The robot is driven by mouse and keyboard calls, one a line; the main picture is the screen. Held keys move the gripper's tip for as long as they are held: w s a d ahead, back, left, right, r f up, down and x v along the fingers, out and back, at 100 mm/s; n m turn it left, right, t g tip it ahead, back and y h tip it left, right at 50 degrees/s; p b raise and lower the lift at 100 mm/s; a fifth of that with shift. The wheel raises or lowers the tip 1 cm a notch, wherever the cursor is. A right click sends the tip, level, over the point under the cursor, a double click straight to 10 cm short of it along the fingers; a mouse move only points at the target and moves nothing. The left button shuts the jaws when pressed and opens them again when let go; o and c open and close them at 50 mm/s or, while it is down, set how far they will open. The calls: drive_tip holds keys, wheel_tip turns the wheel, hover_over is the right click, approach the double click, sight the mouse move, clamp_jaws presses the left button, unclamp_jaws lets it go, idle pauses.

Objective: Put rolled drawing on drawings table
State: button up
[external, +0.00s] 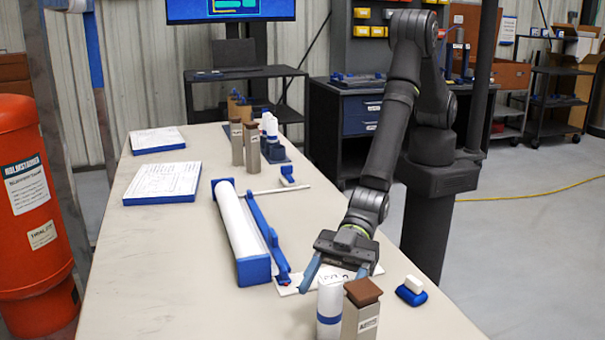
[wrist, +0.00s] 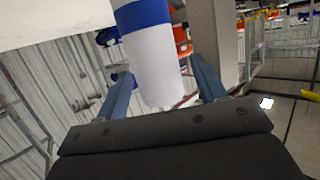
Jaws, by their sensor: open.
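A white cylinder with a blue band (external: 330,308) stands upright at the near end of the long pale table (external: 180,270); it may be the rolled drawing. My gripper (external: 335,278) is open, just behind it in the external view. In the wrist view the cylinder (wrist: 152,62) shows between the two fingers (wrist: 160,68), with no clear grip on it. A long white roll (external: 238,222) lies in a blue-ended holder mid-table. Flat drawings on blue-edged boards lie at the left side (external: 163,181) and further back (external: 157,139). I cannot tell which surface is the drawings table.
A grey post with a brown cap (external: 361,312) stands close beside the cylinder. A blue-and-white block (external: 411,291) is to its right. Similar capped posts (external: 251,146) stand further back. The table's near left is clear.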

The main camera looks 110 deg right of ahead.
clamp_jaws()
drive_tip(key=shift+r, duration=0.1)
